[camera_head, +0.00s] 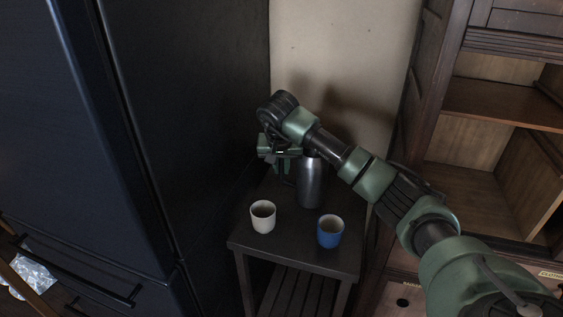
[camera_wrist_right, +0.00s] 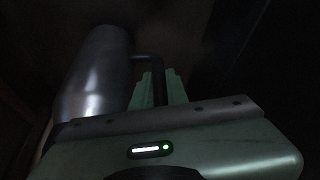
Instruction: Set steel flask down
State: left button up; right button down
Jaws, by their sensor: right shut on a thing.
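The steel flask (camera_head: 311,187) is upright over the back part of the small dark table (camera_head: 292,254), behind two cups. Whether its base touches the tabletop I cannot tell. My right gripper (camera_head: 281,163) is at the flask's left side, near its upper part. In the right wrist view the flask's shiny body (camera_wrist_right: 95,80) is at the left, and a dark handle reaches from it to the green fingers of my right gripper (camera_wrist_right: 160,88), which are shut on this handle. My right arm hides part of the flask's top. My left gripper is not in view.
A white cup (camera_head: 263,216) and a blue cup (camera_head: 330,231) stand on the table in front of the flask. A dark fridge (camera_head: 190,130) is close at the left. A wooden cabinet with open shelves (camera_head: 480,150) stands at the right. A clay wall is behind.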

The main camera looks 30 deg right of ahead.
jog(key=shift+r, duration=0.15)
jog(key=c, duration=1.6)
grip_release()
jog(key=shift+f, duration=0.2)
jog(key=shift+o, duration=1)
